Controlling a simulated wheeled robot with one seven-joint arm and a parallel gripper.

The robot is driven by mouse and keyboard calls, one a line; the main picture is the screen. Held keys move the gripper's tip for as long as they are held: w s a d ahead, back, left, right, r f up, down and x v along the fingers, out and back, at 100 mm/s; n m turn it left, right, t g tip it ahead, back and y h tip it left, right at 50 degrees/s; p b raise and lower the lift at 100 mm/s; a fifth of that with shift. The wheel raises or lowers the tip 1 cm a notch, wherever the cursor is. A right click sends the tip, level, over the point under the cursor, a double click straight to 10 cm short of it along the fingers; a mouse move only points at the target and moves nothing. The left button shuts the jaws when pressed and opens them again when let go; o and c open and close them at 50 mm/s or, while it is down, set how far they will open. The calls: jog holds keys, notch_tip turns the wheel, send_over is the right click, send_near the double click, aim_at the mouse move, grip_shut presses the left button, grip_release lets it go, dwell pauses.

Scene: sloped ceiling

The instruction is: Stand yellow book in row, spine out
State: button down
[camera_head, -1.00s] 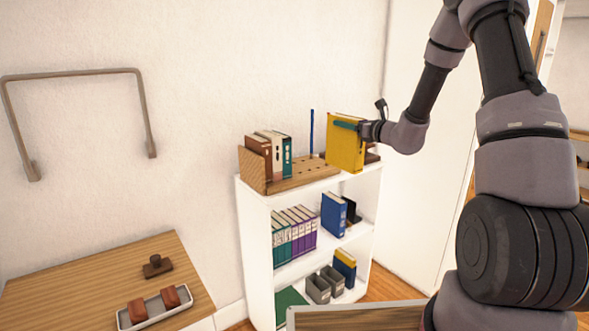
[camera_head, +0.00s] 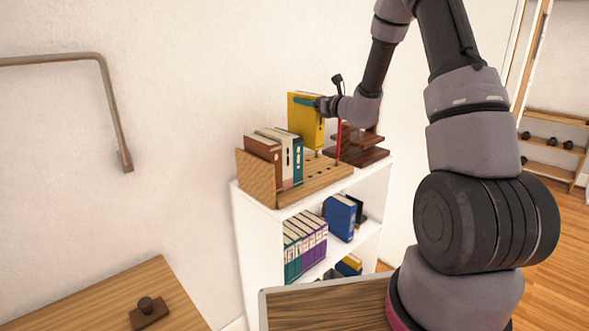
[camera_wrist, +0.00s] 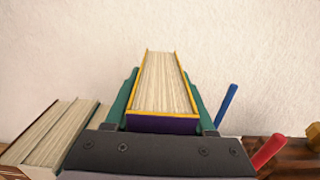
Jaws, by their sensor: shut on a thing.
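My gripper (camera_head: 312,103) is shut on the yellow book (camera_head: 304,122), which is upright over the wooden rack (camera_head: 258,178). In the wrist view the green fingers (camera_wrist: 160,105) clasp both covers of the book (camera_wrist: 162,82). Its page edges show on top, and its near end looks dark purple. The row of brown, pale, dark and teal books (camera_head: 297,160) stands at the rack's left end. The yellow book is to the right of the teal book. I cannot tell whether its lower edge touches the rack.
A red peg (camera_head: 338,140) stands in the rack right of the book. A blue peg (camera_wrist: 227,104) shows in the wrist view. A dark wooden stepped stand (camera_head: 360,148) is farther right. Shelves below hold more books (camera_head: 305,245). A wooden table (camera_head: 110,300) is at lower left.

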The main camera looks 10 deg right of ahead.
aim_at(304, 130)
jog(key=shift+w+a+f, duration=0.15)
jog(key=shift+w+f, duration=0.05)
jog(key=shift+f, duration=2.4)
jog(key=shift+w+a+f, duration=0.1)
jog(key=shift+w+f, duration=0.05)
jog(key=shift+f, duration=2.6)
jog(key=shift+c, duration=1.2)
grip_release()
